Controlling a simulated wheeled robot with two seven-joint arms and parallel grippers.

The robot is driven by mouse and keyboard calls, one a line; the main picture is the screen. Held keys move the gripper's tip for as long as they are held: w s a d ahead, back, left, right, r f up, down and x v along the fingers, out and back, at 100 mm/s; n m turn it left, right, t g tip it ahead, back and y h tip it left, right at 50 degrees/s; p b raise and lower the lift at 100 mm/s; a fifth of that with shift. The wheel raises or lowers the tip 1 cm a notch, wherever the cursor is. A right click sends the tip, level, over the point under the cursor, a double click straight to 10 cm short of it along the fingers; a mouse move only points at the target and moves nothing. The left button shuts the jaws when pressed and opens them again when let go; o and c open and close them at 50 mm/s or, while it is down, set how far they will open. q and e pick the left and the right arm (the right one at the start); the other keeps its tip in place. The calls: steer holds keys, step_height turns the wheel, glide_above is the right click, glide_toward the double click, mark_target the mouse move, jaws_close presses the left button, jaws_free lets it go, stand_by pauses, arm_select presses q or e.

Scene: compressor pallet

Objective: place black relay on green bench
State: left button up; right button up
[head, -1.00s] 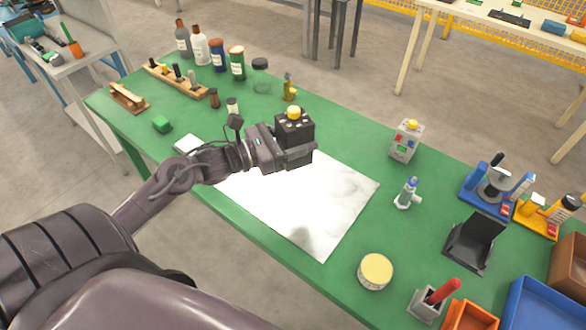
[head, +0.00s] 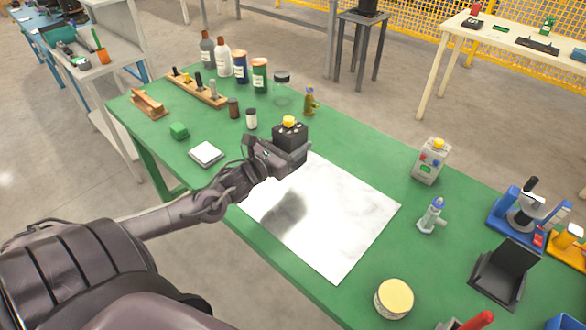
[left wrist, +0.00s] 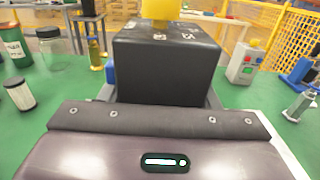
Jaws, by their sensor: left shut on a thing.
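The black relay (head: 290,145) is a dark block with a yellow knob on top. My left gripper (head: 283,160) is shut on it and holds it upright over the far-left part of the white sheet. A dark shadow lies on the sheet below, so the relay seems raised. In the left wrist view the relay (left wrist: 167,68) fills the middle, and the fingertips are mostly hidden behind it. The green bench (head: 355,150) runs under all of this. My right gripper is not in view.
A grey box with a yellow knob (head: 431,161) and a small grey valve (head: 432,216) stand to the right. A round yellow-lidded tin (head: 394,298) is near the front edge. Bottles, jars and a wooden rack (head: 198,88) stand at the back left. Green surface behind the sheet is clear.

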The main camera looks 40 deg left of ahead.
arm_select(q)
step_height(320, 180, down, 4)
steer(key=shift+f, duration=2.15)
steer(key=o, duration=1.3)
steer(key=shift+f, duration=0.15)
steer(key=s, duration=1.2)
steer(key=shift+a, duration=0.4)
